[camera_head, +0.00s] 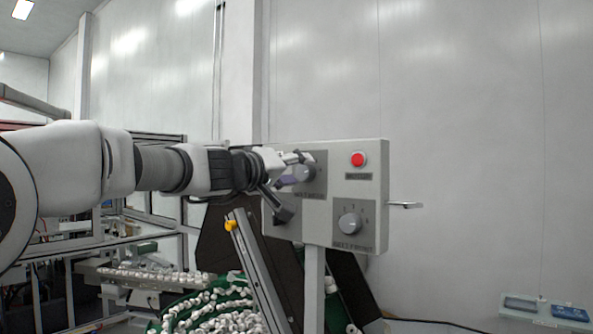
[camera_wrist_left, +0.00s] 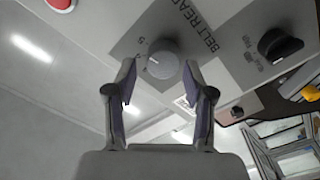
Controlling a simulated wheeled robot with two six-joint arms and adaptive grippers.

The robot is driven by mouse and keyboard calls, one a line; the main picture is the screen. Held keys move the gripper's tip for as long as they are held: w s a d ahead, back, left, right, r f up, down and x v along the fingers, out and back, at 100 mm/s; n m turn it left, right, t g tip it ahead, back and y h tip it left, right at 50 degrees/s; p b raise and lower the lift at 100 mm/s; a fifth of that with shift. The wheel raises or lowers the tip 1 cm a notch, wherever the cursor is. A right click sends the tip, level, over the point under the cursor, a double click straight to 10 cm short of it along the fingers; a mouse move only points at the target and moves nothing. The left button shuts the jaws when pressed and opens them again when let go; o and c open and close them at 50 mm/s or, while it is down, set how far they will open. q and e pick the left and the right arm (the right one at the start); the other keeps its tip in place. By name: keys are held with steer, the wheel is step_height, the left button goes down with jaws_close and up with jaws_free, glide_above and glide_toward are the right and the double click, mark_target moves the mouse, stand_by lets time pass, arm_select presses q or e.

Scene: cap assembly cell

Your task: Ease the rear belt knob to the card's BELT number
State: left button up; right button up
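The rear belt knob (camera_wrist_left: 163,65) is a round grey dial on a grey plate lettered BELT REAR. A pale pointer line shows on its face, with small numbers at the plate's left side. In the head view the knob (camera_head: 305,174) is partly hidden by my left gripper (camera_head: 288,184). In the left wrist view my left gripper (camera_wrist_left: 158,75) has its fingers spread, one on each side of the knob. A gap shows at the left finger; I cannot tell whether the right fingertip touches. I cannot make out the card. My right gripper is not in view.
The control box (camera_head: 334,150) also carries a red button (camera_head: 358,159), the front belt knob (camera_head: 350,222) and a black knob (camera_wrist_left: 276,44). A metal bar (camera_head: 405,205) sticks out on its right. A green bowl of white caps (camera_head: 215,315) is below.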

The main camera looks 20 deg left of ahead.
arm_select(q)
steer(key=shift+a, duration=0.15)
steer(key=c, duration=0.6)
